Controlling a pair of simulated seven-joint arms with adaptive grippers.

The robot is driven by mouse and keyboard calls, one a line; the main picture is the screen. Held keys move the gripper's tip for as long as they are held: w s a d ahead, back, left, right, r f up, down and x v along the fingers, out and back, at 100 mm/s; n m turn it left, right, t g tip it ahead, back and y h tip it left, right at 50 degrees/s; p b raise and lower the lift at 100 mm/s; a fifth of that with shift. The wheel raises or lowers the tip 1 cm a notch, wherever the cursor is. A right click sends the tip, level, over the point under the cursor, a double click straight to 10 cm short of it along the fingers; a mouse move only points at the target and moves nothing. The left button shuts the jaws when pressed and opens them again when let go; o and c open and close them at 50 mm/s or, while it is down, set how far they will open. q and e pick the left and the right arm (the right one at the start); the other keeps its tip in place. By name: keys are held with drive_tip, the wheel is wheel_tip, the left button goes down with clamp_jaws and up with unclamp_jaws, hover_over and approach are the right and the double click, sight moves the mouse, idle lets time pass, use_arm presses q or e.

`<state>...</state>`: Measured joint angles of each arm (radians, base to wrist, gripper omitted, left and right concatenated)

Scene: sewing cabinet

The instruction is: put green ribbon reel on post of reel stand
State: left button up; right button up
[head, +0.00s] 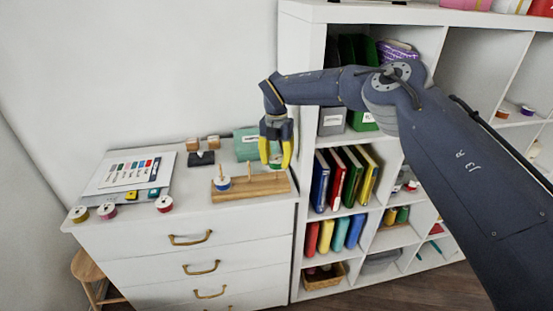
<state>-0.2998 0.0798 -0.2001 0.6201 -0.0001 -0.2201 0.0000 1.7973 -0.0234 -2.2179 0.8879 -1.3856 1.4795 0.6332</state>
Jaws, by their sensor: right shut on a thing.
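The wooden reel stand (257,189) lies on top of the white cabinet near its right end. A blue and white reel (222,184) sits at its left post, and a bare post (249,171) stands near the middle. My right gripper (277,160) points down over the right end of the stand, with yellow fingertips. It is shut on the green ribbon reel (276,164), which shows only as a small green and pale piece between the fingers. I cannot tell whether the reel is around a post or above it. My left gripper is out of view.
A teal box (244,145) stands behind the stand. A tall white shelf (310,120) rises close on the right.

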drive_tip(key=shift+f, duration=0.85)
idle(0.4)
drive_tip(key=o, duration=1.1)
drive_tip(key=shift+c, duration=0.2)
